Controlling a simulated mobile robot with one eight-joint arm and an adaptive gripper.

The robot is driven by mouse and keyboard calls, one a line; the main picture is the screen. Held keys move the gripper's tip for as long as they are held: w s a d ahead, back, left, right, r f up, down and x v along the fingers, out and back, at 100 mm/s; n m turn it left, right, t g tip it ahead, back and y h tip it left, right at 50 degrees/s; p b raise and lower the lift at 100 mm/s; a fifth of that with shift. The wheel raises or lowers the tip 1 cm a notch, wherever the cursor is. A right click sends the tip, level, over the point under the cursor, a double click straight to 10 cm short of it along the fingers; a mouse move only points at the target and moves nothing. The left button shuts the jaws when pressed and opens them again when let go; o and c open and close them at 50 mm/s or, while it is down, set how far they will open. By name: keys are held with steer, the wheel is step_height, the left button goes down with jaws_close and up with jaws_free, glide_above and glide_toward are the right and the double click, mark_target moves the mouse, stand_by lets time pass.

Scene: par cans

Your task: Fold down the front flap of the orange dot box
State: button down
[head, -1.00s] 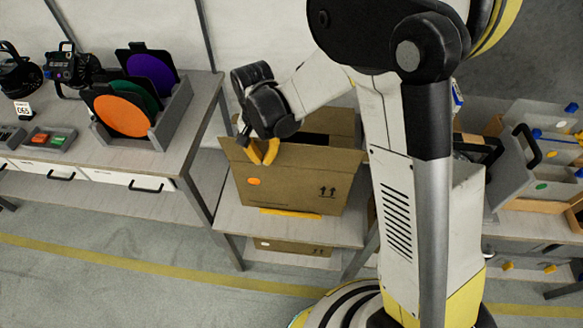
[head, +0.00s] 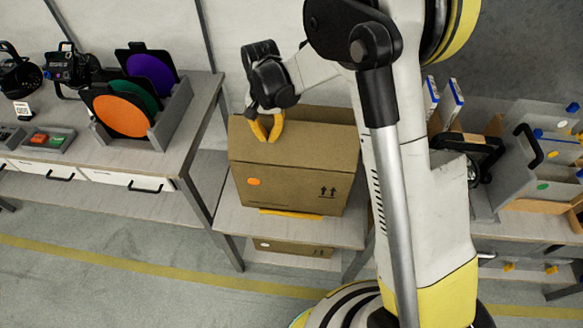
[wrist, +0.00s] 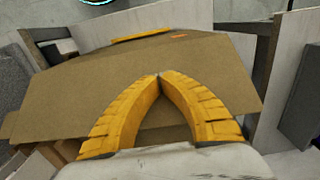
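The orange dot box (head: 290,190) is a brown cardboard carton with an orange dot on its front, on a low table. Its front flap (head: 315,150) lies folded inward over the top, and the dark opening no longer shows. The flap also fills the middle of the wrist view (wrist: 95,95). My gripper (head: 268,138) is over the left part of the flap with its yellow fingers pointing down. In the wrist view its fingertips (wrist: 160,76) meet with nothing between them. The fingers appear at or touching the flap; exact contact is unclear.
A bench (head: 190,148) with a grey rack of coloured discs (head: 124,117) stands to the left. A second carton (head: 290,247) is on the shelf below. Grey bins (head: 530,160) stand on the right. My arm column hides the area right of the box.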

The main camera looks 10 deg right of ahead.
mark_target(271, 122)
steer(key=shift+w+d, duration=0.3)
steer(key=shift+w, duration=0.55)
steer(key=shift+w+d, duration=0.35)
steer(key=shift+w, duration=0.55)
steer(key=shift+w+d, duration=0.3)
steer(key=shift+w, duration=0.55)
step_height(271, 122, down, 7)
steer(key=b, duration=0.5)
steer(key=shift+r, duration=0.2)
step_height(271, 122, up, 12)
steer(key=p, duration=0.6)
